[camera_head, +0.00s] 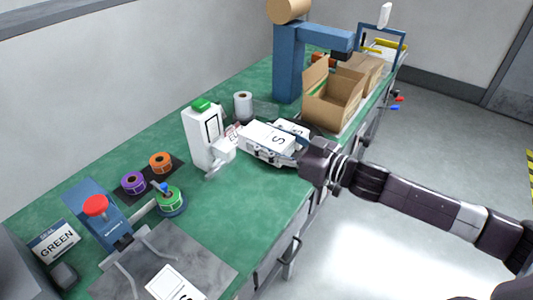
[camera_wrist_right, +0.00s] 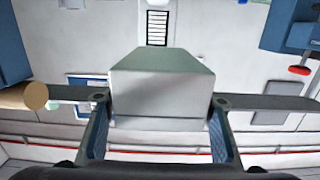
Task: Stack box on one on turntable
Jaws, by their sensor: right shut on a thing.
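My right gripper (camera_head: 262,150) reaches in from the right and is shut on a white box (camera_head: 262,138) marked S, above the green bench. In the right wrist view the box (camera_wrist_right: 163,88) sits between the two fingers. A second white box (camera_head: 292,128) with an S shows just behind and right of the held one; I cannot tell whether they touch. The turntable cannot be made out clearly; the boxes and gripper may hide it. My left gripper is not in view.
A white printer-like unit (camera_head: 198,136) with a green top stands left of the held box, near a white roll (camera_head: 243,104). An open cardboard carton (camera_head: 334,100) stands at right. Another S-marked box (camera_head: 173,284) lies on a grey plate at front. Spools and a red-button press (camera_head: 95,206) stand at left.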

